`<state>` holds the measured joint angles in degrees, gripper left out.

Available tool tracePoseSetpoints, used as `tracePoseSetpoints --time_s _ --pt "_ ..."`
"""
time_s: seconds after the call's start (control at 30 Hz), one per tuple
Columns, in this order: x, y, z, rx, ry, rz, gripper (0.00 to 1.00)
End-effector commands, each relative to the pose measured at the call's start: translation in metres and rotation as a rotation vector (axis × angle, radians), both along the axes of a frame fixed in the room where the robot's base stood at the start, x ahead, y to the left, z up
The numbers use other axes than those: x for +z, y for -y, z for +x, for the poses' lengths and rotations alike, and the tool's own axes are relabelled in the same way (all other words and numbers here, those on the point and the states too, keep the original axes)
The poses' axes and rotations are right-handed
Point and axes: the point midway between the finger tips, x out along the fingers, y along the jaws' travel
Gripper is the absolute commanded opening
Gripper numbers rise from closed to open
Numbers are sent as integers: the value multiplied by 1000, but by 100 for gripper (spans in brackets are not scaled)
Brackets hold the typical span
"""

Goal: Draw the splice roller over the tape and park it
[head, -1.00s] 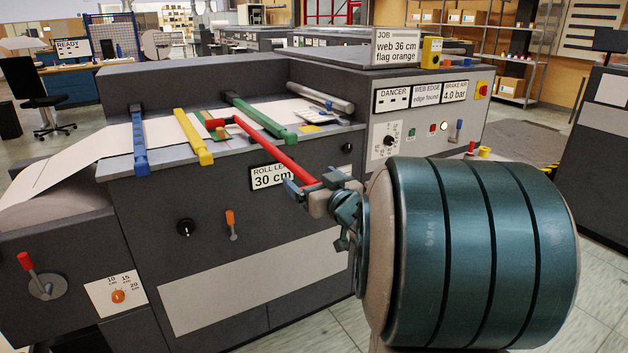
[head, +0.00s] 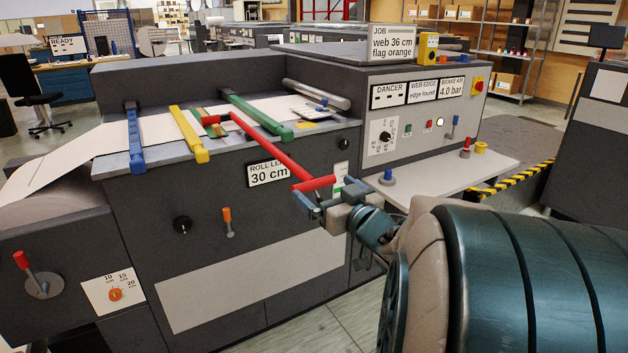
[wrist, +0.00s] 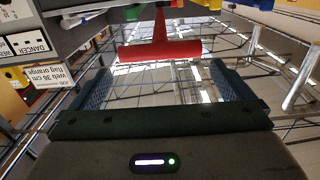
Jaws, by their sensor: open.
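The splice roller is a long red rod (head: 270,145) reaching from the web deck out over its front edge. Its near end has a red crossbar (head: 315,184), which also shows in the wrist view (wrist: 160,49). Its far end is red and lies by a narrow green and tan strip (head: 192,117) on the white web; I cannot tell whether this strip is the tape. My gripper (head: 330,195) is open just in front of the crossbar. In the wrist view the crossbar sits ahead of the spread fingers, apart from them, with nothing held.
Blue (head: 136,140), yellow (head: 189,136) and green (head: 256,116) bars lie across the deck around the roller. The dark machine front (head: 290,235) stands close to my gripper. A pale side shelf (head: 440,178) with small knobs is at the right. Open floor lies front right.

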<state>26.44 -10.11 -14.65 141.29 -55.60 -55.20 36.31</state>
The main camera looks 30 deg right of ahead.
Motion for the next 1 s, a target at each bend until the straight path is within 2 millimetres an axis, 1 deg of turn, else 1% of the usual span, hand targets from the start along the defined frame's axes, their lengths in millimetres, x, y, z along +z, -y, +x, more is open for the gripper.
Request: tracePoseSetpoints --time_s 0.03,0.1,0.2,0.3,0.5,0.73,0.77,0.8,0.87,0.9,0.97,1.0 --pt "1 0 -12 -3 2 0 100" --pt "1 1 -28 -3 3 -1 100" --pt "0 2 -44 -3 2 -1 100" --pt "0 2 -54 -1 2 -1 100" --pt "-1 2 -64 -1 -1 0 100" --pt "0 2 -64 0 -1 0 100" --pt "0 2 -64 0 -1 0 97" --pt "0 2 -64 -1 -2 2 86" --pt "1 3 -64 -4 -5 15 69" --pt "3 5 -64 -8 -12 35 58" --pt "6 7 -64 -17 -27 87 42" --pt "8 10 -64 -26 -40 137 30"
